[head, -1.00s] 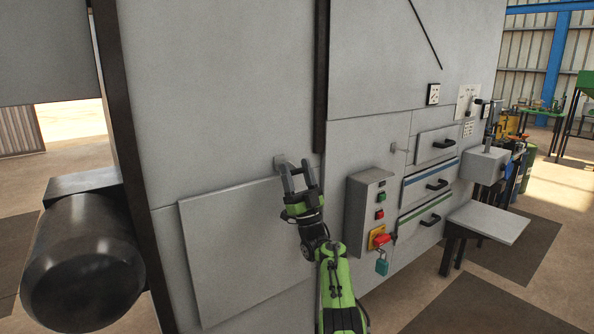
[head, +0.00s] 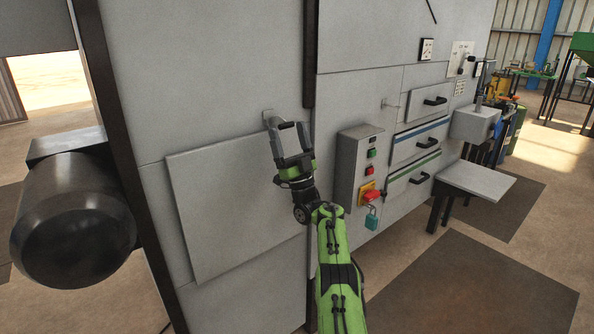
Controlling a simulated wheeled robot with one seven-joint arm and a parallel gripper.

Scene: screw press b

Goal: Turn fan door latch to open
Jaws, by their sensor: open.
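The raised grey panel (head: 215,222) on the machine's side appears to be the fan door, and it lies flat against the wall. A small grey latch (head: 267,113) sits just above its top edge, near the right corner. My gripper (head: 286,123) is open and empty, with its fingers pointing up at the latch. The left fingertip overlaps the latch's lower part in the picture; I cannot tell whether they touch. The latch's lower part is hidden behind the finger.
A control box (head: 355,170) with buttons, a red switch and a teal padlock (head: 371,218) stands out right of my gripper. Drawers with black handles (head: 420,178) and a small shelf (head: 475,180) are farther right. A black cylinder (head: 72,235) is at left.

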